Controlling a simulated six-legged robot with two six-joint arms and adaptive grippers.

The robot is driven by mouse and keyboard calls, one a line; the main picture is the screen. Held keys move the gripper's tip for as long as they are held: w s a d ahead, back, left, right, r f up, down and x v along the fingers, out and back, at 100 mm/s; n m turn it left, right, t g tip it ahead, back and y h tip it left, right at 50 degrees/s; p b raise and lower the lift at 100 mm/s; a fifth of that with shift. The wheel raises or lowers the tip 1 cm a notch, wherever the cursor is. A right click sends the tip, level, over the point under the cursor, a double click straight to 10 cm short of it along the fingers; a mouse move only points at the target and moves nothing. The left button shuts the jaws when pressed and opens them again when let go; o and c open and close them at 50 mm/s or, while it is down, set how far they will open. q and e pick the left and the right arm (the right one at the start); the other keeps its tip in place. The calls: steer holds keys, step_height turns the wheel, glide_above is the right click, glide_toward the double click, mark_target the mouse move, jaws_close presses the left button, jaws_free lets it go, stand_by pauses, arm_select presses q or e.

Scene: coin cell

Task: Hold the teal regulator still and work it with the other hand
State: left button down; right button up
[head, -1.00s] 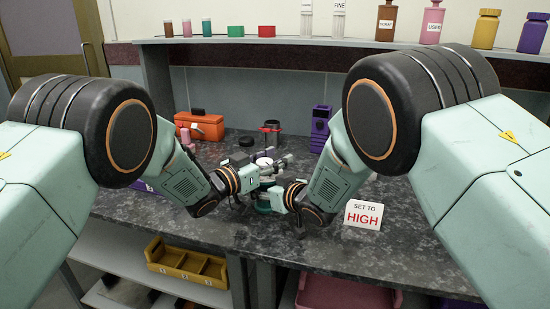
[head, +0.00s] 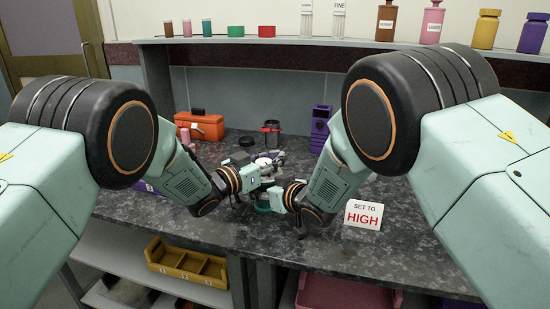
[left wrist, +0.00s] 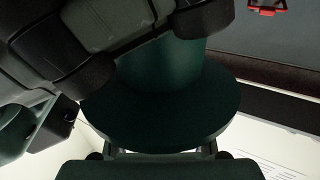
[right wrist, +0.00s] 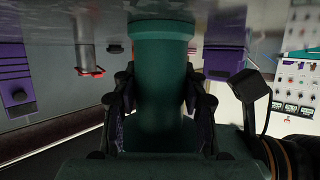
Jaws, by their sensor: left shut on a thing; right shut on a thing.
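The teal regulator stands on the dark counter between my two grippers; its lower part (head: 262,207) shows in the head view, the rest mostly hidden. My left gripper (head: 267,174), the higher one, is shut on its upper part. In the left wrist view a wide, dark teal disc (left wrist: 160,112) fills the middle, with the narrower body beyond it. My right gripper (head: 279,200) is shut on the lower body. In the right wrist view the teal cylinder (right wrist: 162,75) lies between its two fingers. A white card (head: 362,214) reads "SET TO HIGH".
Behind the grippers are an orange toolbox (head: 199,126), a dark cylinder with a red part (head: 272,135) and a purple device (head: 320,125). A shelf (head: 300,41) with bottles runs along the back.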

arm_select(q)
steer(key=shift+s+m+g+h, duration=0.1)
steer(key=shift+m+g+h, duration=0.6)
steer(key=shift+g, duration=0.2)
stand_by(0.5)
steer(key=shift+s+d+m+g+h, duration=0.1)
steer(key=shift+m+g+h, duration=0.3)
steer(key=shift+m+g, duration=0.15)
steer(key=shift+s+d+r+m+g+h, duration=0.15)
steer(key=shift+m+g+h, duration=0.25)
steer(key=shift+g, duration=0.3)
steer(key=shift+s+m+g+h, duration=0.1)
steer(key=shift+m+g+h, duration=0.2)
steer(key=shift+m+g, duration=0.25)
stand_by(0.4)
steer(key=c, duration=1.1)
jaws_free()
steer(key=shift+s+d, duration=0.1)
steer(key=v, duration=1.2)
